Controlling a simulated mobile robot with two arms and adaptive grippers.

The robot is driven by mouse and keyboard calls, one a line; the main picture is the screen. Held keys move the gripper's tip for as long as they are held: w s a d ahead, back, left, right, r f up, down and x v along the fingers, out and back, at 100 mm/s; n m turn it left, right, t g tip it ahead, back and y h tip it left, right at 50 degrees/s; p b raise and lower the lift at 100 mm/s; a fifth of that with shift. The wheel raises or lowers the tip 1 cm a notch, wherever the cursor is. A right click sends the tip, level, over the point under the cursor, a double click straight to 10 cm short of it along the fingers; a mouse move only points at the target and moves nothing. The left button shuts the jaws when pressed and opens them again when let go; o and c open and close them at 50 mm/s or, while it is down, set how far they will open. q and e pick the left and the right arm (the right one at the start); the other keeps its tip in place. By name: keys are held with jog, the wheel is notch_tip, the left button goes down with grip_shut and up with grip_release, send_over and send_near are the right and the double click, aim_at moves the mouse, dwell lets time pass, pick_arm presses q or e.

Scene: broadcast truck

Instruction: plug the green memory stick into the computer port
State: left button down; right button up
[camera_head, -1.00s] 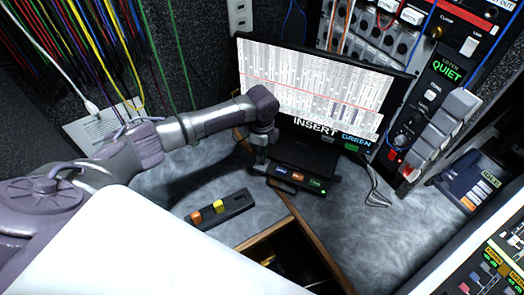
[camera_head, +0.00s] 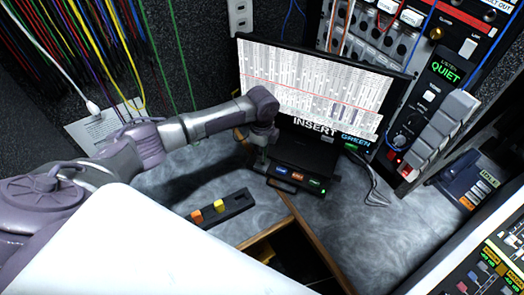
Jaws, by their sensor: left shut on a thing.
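My left gripper (camera_head: 262,163) is at the left end of the black port unit (camera_head: 297,181), in front of the laptop. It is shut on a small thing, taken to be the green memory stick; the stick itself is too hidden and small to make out. The port unit has a row of blue, orange and green labels. I cannot tell whether the held thing touches the unit. The laptop (camera_head: 310,90) screen reads INSERT GREEN. A dark holder (camera_head: 235,205) on the desk carries a yellow and an orange stick. My right gripper is not in view.
An equipment rack (camera_head: 400,60) with knobs and cables rises behind right. A desk phone (camera_head: 468,185) stands at the right. An opening (camera_head: 285,255) lies in front. Coloured cables hang at upper left.

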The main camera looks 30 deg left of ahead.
pick_arm(q)
jog(key=shift+p, duration=0.3)
jog(key=shift+f+b, duration=0.85)
jog(key=shift+f, duration=0.55)
jog(key=c, duration=1)
grip_release()
jog(key=shift+r, duration=0.1)
jog(key=shift+r, duration=0.3)
notch_tip(320, 180, up, 11)
jog(key=shift+r, duration=0.2)
